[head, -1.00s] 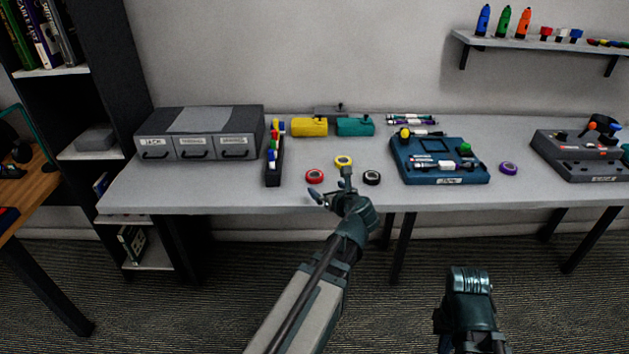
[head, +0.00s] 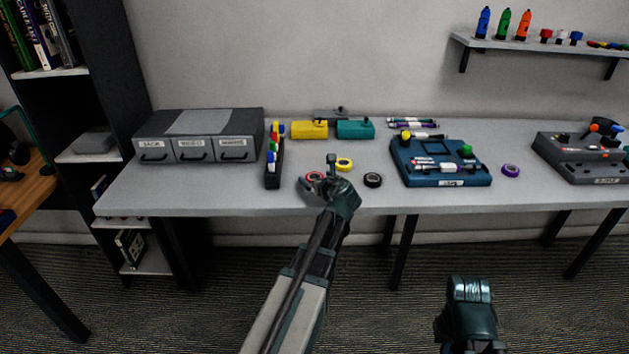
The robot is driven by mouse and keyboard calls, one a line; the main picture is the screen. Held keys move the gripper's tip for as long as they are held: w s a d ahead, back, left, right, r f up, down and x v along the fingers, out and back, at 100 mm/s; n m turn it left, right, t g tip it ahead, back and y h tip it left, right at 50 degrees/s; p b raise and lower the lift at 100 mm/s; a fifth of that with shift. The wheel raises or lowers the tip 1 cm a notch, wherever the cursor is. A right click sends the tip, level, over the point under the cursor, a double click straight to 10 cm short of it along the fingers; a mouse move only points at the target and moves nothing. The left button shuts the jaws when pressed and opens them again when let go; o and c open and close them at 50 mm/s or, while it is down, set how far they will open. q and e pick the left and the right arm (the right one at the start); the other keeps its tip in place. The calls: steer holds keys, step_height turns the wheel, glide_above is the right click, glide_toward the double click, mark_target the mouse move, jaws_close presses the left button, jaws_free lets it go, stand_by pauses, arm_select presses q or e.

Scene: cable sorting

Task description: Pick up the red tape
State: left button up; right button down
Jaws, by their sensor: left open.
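The red tape (head: 313,176) is a small ring lying flat near the front edge of the grey table, left of the yellow tape (head: 344,164) and the black tape (head: 373,180). My left gripper (head: 319,173) is open, with its two fingers spread on either side of the red tape in the picture. The fingers partly cover the tape. I cannot tell whether they touch it or are still above it.
A marker holder (head: 273,166) stands left of the tapes, beside a grey drawer unit (head: 200,135). A blue device (head: 438,165) is to the right, then a purple tape (head: 511,170). The table's front left is clear.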

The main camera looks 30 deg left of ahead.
arm_select(q)
steer(key=shift+w+a+f, duration=0.3)
steer(key=shift+r, duration=0.1)
steer(key=c, duration=1.4)
steer(key=shift+r, duration=0.15)
steer(key=shift+r+p, duration=0.6)
steer(key=shift+p, duration=0.2)
step_height(320, 180, up, 3)
steer(key=p, duration=0.2)
steer(key=shift+s+d+f+p, duration=0.1)
steer(key=shift+p, duration=0.3)
steer(key=s+d, duration=0.9)
steer(key=d, duration=0.3)
steer(key=shift+s+d+r+p, duration=0.25)
steer(key=shift+s+r+p, duration=0.1)
steer(key=shift+s, duration=0.05)
